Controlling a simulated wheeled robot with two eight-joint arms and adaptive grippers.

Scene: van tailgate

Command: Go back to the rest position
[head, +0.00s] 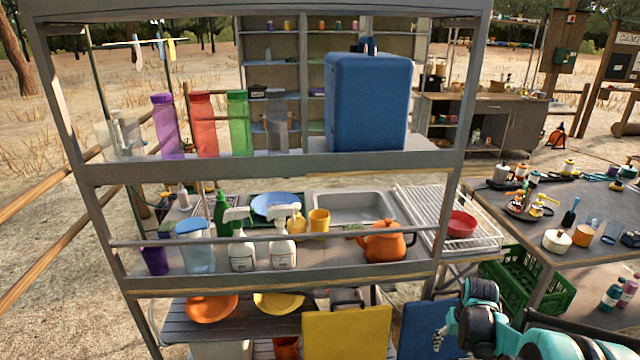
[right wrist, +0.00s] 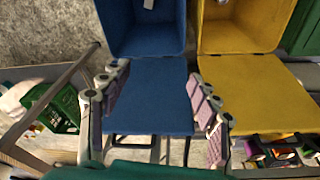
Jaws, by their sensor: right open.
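My right gripper (head: 446,328) is at the bottom right of the head view, in front of the lower part of the shelf rack. In the right wrist view its two padded fingers (right wrist: 158,100) stand wide apart, with nothing held between them. A blue panel (right wrist: 150,85) of an open blue box shows beyond and between the fingers. Whether a finger touches it I cannot tell. In the head view a blue panel (head: 420,328) is just left of the gripper and partly hidden by it. My left gripper is not in view.
The metal shelf rack (head: 300,165) holds bottles, a blue case (head: 367,105) and an orange teapot (head: 383,242). A yellow panel (head: 346,333) hangs low. A green crate (head: 525,280) and a dark table (head: 590,215) are to the right.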

